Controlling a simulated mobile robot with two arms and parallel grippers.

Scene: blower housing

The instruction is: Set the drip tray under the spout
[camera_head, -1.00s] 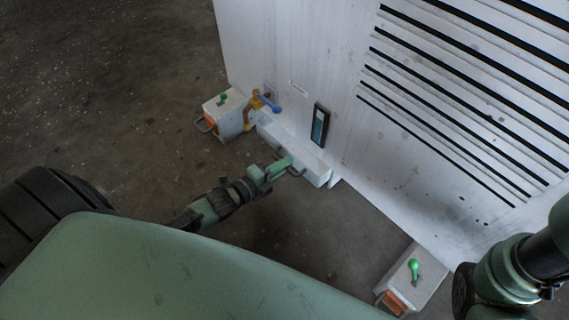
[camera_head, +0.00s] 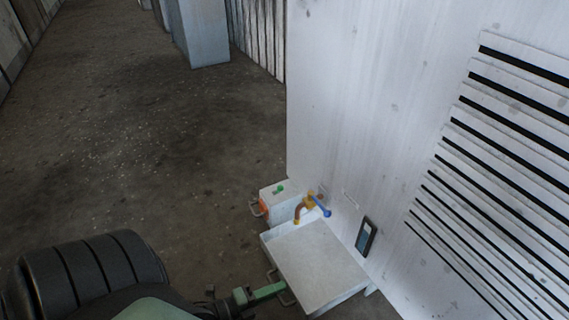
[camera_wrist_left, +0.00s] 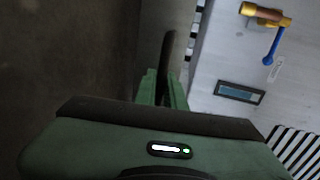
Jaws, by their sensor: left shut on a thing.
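The drip tray (camera_head: 315,265) is a flat, pale square at the foot of the white housing, sticking out from its wall. My left gripper (camera_head: 282,287) is shut on the tray's handle on the near left side. The brass spout (camera_head: 302,210) with a blue lever (camera_head: 322,208) is on the housing wall; from this angle its bent end shows over the tray's far left part. The spout (camera_wrist_left: 265,14) also shows at top right in the left wrist view, where the gripper's green fingers show but the tray is hard to make out. My right gripper is out of view.
A pale box (camera_head: 280,197) with a green knob and an orange front stands just beyond the tray's far left edge. A dark-framed gauge (camera_head: 366,237) is on the wall above the tray. The concrete floor (camera_head: 150,150) to the left is open.

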